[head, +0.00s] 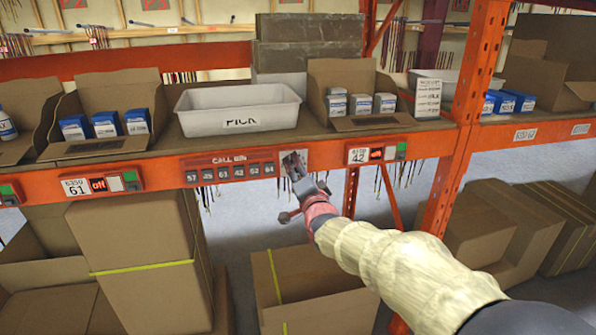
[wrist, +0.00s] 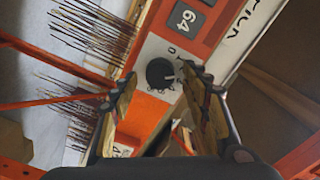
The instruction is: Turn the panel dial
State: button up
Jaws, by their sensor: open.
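The panel dial (wrist: 161,73) is a round black knob on a pale plate with numbers around it, seen in the wrist view. The plate (head: 293,157) sits at the right end of the red call bin panel (head: 232,171) on the shelf's front beam; my gripper partly covers it in the head view. My gripper (wrist: 158,90) is open, with one finger on each side of the dial in the picture. No contact with the dial shows. It also appears in the head view (head: 300,185) in front of the panel.
A white bin (head: 238,122) marked PICK stands on the shelf above the panel. Open cartons of small boxes (head: 360,103) flank it. An orange upright (head: 470,95) stands to the right. Large cardboard boxes (head: 310,290) sit below the beam.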

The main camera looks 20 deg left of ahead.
jog(key=shift+s, duration=0.1)
jog(key=v, duration=1.1)
jog(key=shift+s+d, duration=0.2)
jog(key=shift+s, duration=0.15)
